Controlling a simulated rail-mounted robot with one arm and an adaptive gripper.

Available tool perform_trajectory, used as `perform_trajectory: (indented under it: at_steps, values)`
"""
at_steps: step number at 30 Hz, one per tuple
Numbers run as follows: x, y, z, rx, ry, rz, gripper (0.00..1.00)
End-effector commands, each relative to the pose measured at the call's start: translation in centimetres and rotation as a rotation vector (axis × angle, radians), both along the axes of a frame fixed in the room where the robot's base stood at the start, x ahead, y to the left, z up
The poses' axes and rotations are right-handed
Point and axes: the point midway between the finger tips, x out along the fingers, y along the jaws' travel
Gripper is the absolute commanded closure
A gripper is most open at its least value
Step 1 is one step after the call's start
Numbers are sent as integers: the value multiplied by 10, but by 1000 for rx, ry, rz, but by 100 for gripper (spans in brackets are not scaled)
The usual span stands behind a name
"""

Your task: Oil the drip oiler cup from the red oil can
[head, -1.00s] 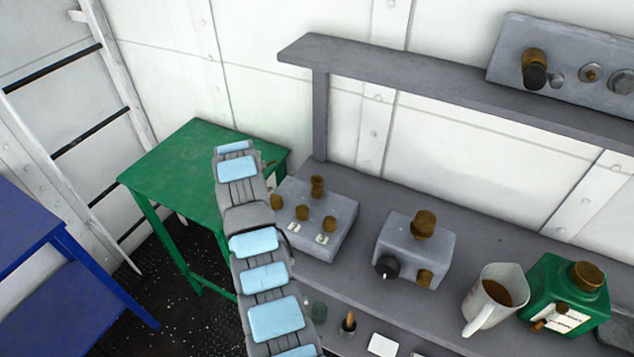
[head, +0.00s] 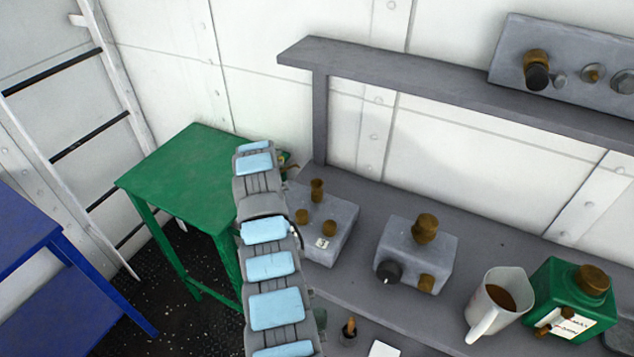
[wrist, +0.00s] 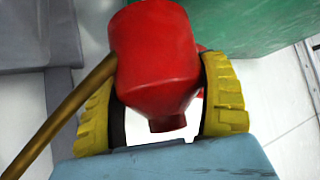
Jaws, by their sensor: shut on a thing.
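The red oil can (wrist: 155,45) fills the middle of the wrist view, with its long brass spout (wrist: 62,118) running down to the left. My gripper (wrist: 160,108) is shut on the can, a yellow finger on either side of it. In the head view my arm hides the can and most of the gripper; only a small yellowish bit shows beside the arm's end. Two grey blocks with brass fittings stand on the grey bench: a left one (head: 340,238) partly behind my arm, and a right one (head: 405,255). I cannot tell which fitting is the drip oiler cup.
A green table (head: 175,175) stands left of my arm, and a blue table (head: 60,285) at far left. A white jug (head: 500,305) of brown liquid and a green can (head: 567,285) are at the bench's right. A grey shelf (head: 440,92) overhangs the bench.

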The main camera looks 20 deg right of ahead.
Motion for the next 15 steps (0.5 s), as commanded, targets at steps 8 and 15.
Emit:
perform_trajectory:
  at_steps: [8, 15]
  values:
    - [-5, -2, 12, 35, -72, 0, 63]
    - [-10, -4, 26, 84, -164, -1, 63]
